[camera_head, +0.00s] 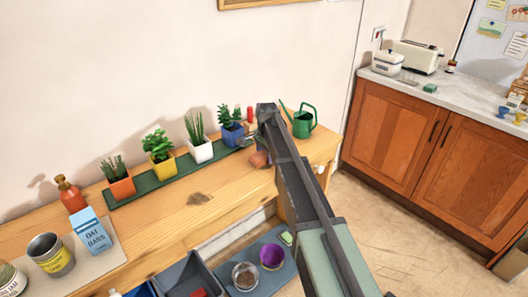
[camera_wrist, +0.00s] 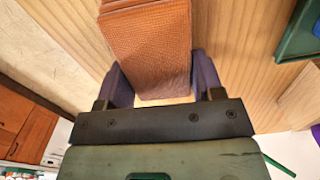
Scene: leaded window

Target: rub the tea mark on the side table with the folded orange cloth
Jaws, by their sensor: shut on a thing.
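The folded orange cloth (camera_wrist: 148,45) is between the two purple fingers of my gripper (camera_wrist: 160,72) in the wrist view. My gripper is shut on it, and the cloth extends beyond the fingertips. A small part of the cloth (camera_head: 259,159) shows beside my arm in the head view, over the right part of the wooden side table (camera_head: 160,238). The tea mark (camera_head: 198,198) is a dark brown patch on the tabletop, left of the cloth and apart from it. I cannot tell whether the cloth touches the table. My arm hides much of the gripper in the head view.
A green tray (camera_head: 150,182) with several potted plants runs along the back. A green watering can (camera_head: 303,122) stands at the right end. An oat bars box (camera_head: 91,231), an orange bottle (camera_head: 71,195) and a metal tin (camera_head: 50,254) stand left. The wood around the mark is clear.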

